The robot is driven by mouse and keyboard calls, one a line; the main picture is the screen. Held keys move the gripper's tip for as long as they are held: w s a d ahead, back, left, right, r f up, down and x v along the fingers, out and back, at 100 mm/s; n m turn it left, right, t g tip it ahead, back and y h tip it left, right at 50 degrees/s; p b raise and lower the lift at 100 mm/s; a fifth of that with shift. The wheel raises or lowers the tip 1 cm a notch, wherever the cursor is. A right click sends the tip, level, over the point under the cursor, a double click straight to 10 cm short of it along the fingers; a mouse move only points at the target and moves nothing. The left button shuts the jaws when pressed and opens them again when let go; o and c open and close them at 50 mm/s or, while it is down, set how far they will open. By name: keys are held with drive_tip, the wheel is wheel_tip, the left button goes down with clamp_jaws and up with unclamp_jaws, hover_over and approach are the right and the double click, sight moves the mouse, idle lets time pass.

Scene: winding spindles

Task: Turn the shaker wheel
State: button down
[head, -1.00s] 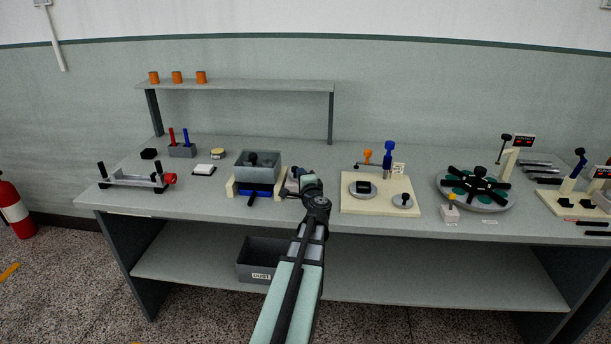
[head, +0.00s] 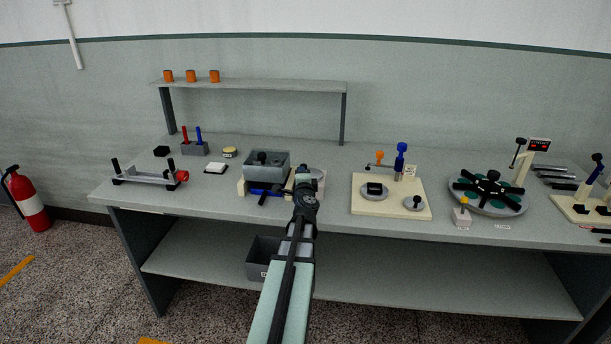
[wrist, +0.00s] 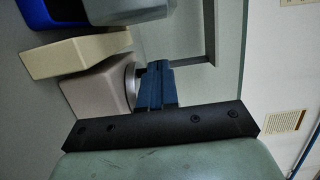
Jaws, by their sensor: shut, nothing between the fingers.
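The shaker is a grey open box (head: 267,167) with a black knob inside, on a cream frame with blue parts, left of centre on the bench. The wrist view shows its cream frame (wrist: 75,52) and a pale grey-beige block (wrist: 93,92). A round silver disc (wrist: 131,82), which looks like the wheel, sits on that block's face. My gripper (wrist: 155,85) is shut and empty, its fingers right beside the disc; I cannot tell whether they touch it. In the head view my gripper (head: 302,172) is at the shaker's right side and hides the disc.
A cream board (head: 391,207) with discs and a blue-topped post stands to the right. A round table (head: 488,205) with black arms is further right. A clamp-like rail (head: 145,178) lies at the left. A raised shelf (head: 260,87) stands behind; a grey bin (head: 260,258) is below.

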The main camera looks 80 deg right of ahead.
drive_tip(key=shift+w+d, duration=1.25)
drive_tip(key=shift+a, duration=0.1)
idle(0.8)
